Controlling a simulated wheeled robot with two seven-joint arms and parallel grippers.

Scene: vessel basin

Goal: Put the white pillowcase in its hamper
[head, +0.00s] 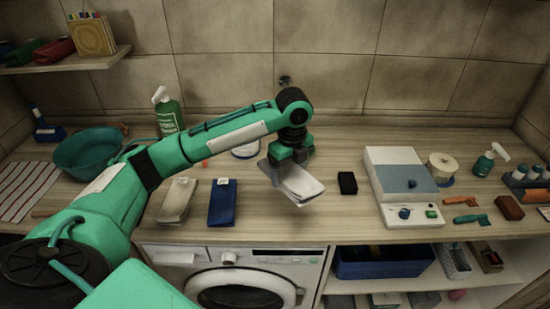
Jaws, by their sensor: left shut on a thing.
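My left gripper (289,157) is shut on a folded white cloth (299,184), which looks like the white pillowcase. The cloth hangs tilted from the fingers, over the front part of the counter. The gripper hides its upper end. No container is plainly marked as its hamper. A dark blue bin (384,270) stands on the shelf under the counter, to the lower right of the cloth. My right gripper is not in view.
On the counter (270,222) lie a beige folded cloth (177,200) and a blue one (222,203), left of the held cloth. A black block (347,183) and a white-and-grey device (401,185) stand to its right. A washing machine (245,275) is below.

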